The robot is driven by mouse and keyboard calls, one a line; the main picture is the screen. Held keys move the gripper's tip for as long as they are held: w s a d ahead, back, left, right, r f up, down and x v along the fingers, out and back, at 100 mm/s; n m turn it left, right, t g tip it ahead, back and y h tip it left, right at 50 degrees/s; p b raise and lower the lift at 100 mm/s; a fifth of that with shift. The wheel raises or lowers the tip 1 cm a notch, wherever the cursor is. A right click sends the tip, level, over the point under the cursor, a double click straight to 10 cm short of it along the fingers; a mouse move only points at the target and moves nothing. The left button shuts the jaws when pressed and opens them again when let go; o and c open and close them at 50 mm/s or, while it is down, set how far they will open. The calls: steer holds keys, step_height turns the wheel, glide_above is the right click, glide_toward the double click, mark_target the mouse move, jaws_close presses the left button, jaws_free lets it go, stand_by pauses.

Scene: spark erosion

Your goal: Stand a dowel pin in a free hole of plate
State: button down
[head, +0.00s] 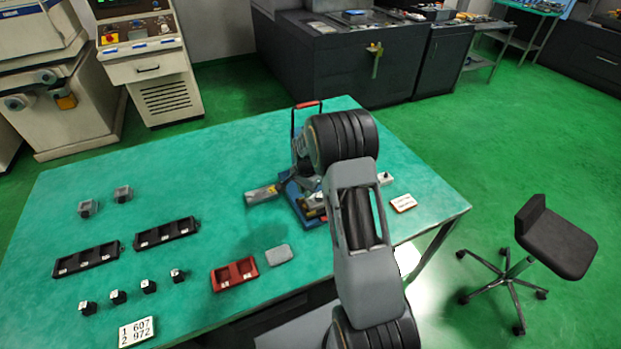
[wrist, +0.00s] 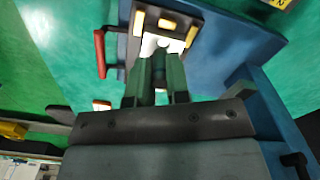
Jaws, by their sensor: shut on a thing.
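My gripper (wrist: 157,68) points at a blue fixture (wrist: 225,45) and is shut on a thin piece, which looks like a dowel pin and is mostly hidden between the fingers. A pale plate (wrist: 178,44) with yellow blocks at its edges lies just beyond the fingertips. A small round whitish spot shows at the tips; I cannot tell whether it is a pin end or a hole. In the head view the blue fixture (head: 291,190) stands on the green table, and my arm hides the gripper, the pin and most of the plate.
A red handle (head: 307,105) rises behind the fixture. A grey bar (head: 262,194) lies left of it. A red tray (head: 233,274), a grey block (head: 278,255) and two black trays (head: 86,260) sit on the table (head: 190,190). A stool (head: 555,240) stands at right.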

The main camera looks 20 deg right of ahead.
steer(key=shift+w+d+f+m+b, duration=0.2)
steer(key=shift+d+f+m+b, duration=0.15)
steer(key=shift+f+b, duration=0.35)
steer(key=shift+w+d+f+m+b, duration=0.15)
steer(key=shift+d+f+m+b, duration=0.3)
steer(key=shift+f, duration=0.45)
steer(key=shift+w+d+f+m+b, duration=0.2)
steer(key=shift+f+m+b, duration=0.1)
steer(key=shift+f+b, duration=0.45)
steer(key=shift+f, duration=0.2)
steer(key=c, duration=1)
jaws_free()
step_height(320, 180, up, 14)
steer(key=shift+f+b, duration=0.1)
steer(key=shift+b, duration=0.95)
